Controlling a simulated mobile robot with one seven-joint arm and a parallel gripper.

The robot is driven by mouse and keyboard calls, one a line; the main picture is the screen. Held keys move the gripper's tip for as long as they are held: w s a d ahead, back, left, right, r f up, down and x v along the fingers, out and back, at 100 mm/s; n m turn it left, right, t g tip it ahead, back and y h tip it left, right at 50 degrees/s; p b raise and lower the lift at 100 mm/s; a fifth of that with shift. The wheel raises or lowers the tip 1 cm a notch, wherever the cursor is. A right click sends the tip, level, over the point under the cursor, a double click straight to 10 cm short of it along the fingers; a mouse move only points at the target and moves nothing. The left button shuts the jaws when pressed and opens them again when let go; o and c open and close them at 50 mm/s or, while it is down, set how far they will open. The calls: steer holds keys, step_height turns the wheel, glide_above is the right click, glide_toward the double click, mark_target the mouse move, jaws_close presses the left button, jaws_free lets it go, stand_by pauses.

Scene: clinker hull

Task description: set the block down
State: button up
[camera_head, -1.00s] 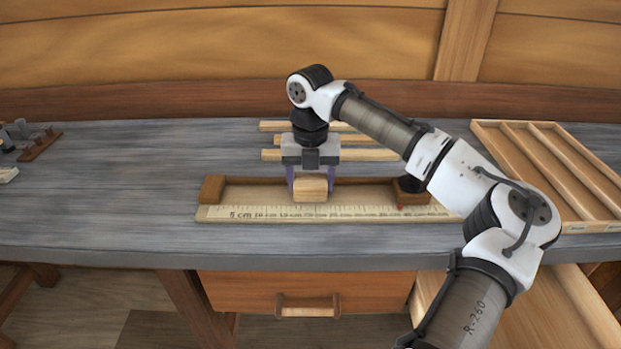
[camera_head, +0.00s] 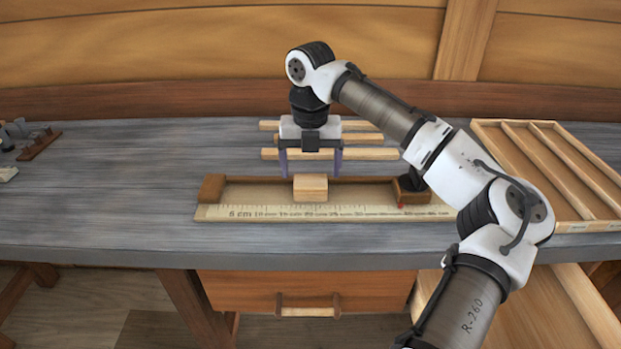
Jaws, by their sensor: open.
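A light wooden block (camera_head: 310,187) rests in the shallow measuring tray (camera_head: 240,212), which has a centimetre scale along its front edge. The block sits near the tray's middle, apart from both end pieces. My gripper (camera_head: 311,172) is open above and just behind the block. Its two purple fingers stand apart, one to each side, with gaps between them and the block. Nothing is held.
Several wooden strips (camera_head: 368,154) lie on the grey bench (camera_head: 100,190) behind the tray. A dark stop with a red pointer (camera_head: 412,193) is at the tray's right end. A divided wooden rack (camera_head: 484,140) stands at the right. The left of the bench is mostly clear.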

mark_target(310, 177)
step_height(310, 177, up, 9)
steer(key=shift+f, duration=0.2)
stand_by(0.6)
